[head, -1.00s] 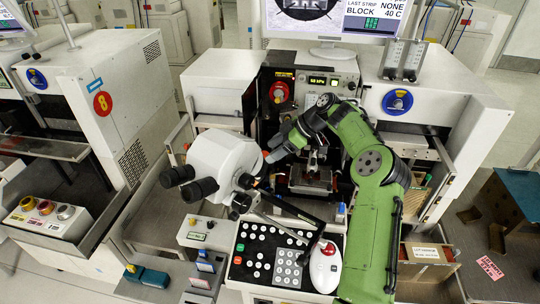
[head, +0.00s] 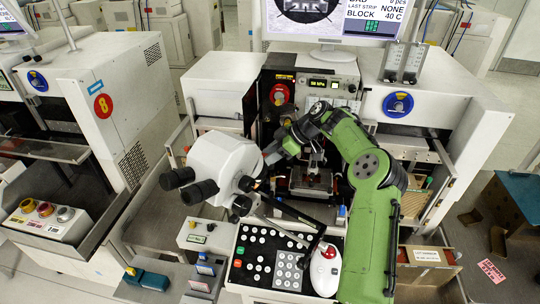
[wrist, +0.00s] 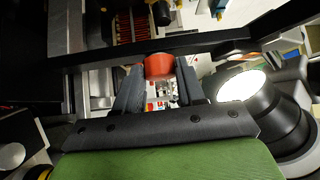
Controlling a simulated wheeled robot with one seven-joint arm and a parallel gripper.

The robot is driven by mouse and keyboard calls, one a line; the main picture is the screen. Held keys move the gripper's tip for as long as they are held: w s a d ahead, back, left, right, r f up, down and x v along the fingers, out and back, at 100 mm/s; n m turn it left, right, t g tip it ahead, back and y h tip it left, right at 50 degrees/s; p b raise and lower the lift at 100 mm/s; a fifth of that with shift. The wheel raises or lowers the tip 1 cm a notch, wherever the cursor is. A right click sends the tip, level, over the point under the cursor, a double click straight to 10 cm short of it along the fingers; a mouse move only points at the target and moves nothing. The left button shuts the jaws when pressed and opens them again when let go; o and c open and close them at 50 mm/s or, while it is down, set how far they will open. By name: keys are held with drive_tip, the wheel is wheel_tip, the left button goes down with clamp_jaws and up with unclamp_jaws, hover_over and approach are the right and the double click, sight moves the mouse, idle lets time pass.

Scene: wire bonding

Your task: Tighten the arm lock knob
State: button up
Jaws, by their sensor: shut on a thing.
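The arm lock knob (wrist: 159,66) is a red-orange round knob in the wrist view, between the tips of my gripper's two dark fingers. My gripper (wrist: 158,82) is shut on it. In the head view my gripper (head: 268,157) reaches left from my green arm to the right side of the white microscope (head: 222,160). The black bar (wrist: 220,42) runs across the wrist view just behind the knob.
A lit round lamp (wrist: 240,84) is close to the right of my gripper. In the head view, a keypad panel (head: 270,235) with a white-and-red mouse-like device (head: 325,265) lies below. A monitor (head: 330,20) stands behind.

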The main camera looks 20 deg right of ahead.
drive_tip(key=shift+f+b, duration=0.15)
drive_tip(key=shift+b, duration=0.2)
drive_tip(key=shift+s+a+m+t+h+b, duration=0.15)
drive_tip(key=shift+m+t+h+b, duration=0.55)
drive_tip(key=shift+m+b, duration=0.85)
drive_tip(key=shift+s+a+m+t+h+b, duration=0.15)
drive_tip(key=shift+m+t+h+b, duration=0.6)
drive_tip(key=shift+b, duration=1.35)
drive_tip(key=shift+s+a+m+t+h+b, duration=0.15)
drive_tip(key=shift+m+t+h+b, duration=0.45)
drive_tip(key=shift+m+b, duration=1.1)
drive_tip(key=shift+h, duration=0.25)
drive_tip(key=shift+r, duration=0.2)
drive_tip(key=o, duration=1.1)
drive_tip(key=shift+c, duration=0.2)
drive_tip(key=p+v, duration=0.2)
drive_tip(key=v, duration=1.3)
drive_tip(key=shift+d+r, duration=0.2)
drive_tip(key=shift+r, duration=0.15)
